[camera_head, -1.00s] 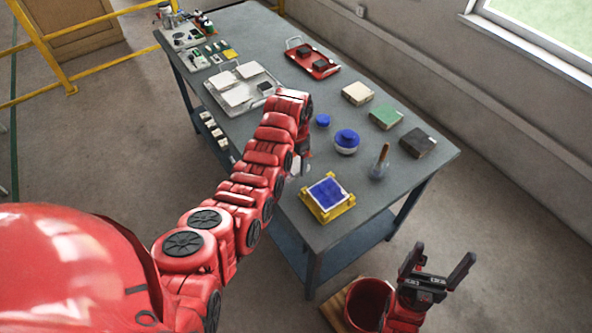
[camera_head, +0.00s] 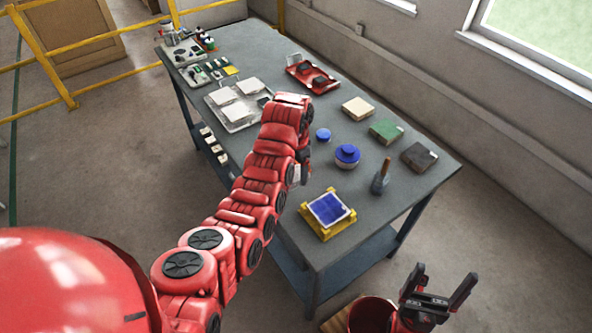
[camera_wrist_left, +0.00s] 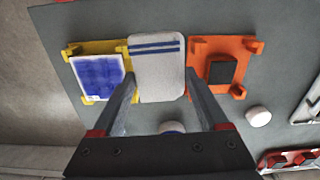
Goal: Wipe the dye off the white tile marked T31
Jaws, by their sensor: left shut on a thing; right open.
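A white tile covered with blue dye (camera_head: 328,207) sits in a yellow holder (camera_head: 325,233) at the table's near end. It also shows at the left in the left wrist view (camera_wrist_left: 100,77), with white edges around the dye; I cannot read its marking. My left gripper (camera_wrist_left: 158,98) is shut on a white cloth with blue stripes (camera_wrist_left: 157,72), just beside the yellow holder. In the head view my left arm hides most of this gripper and cloth. My right gripper (camera_head: 440,284) is open and empty, off the table's near right.
An orange holder with a dark block (camera_wrist_left: 221,72) lies on the cloth's other side. A blue-lidded jar (camera_head: 347,157), a small blue disc (camera_head: 323,135), a dark upright tool (camera_head: 381,178) and several blocks stand farther right. A red bucket (camera_head: 371,315) is on the floor.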

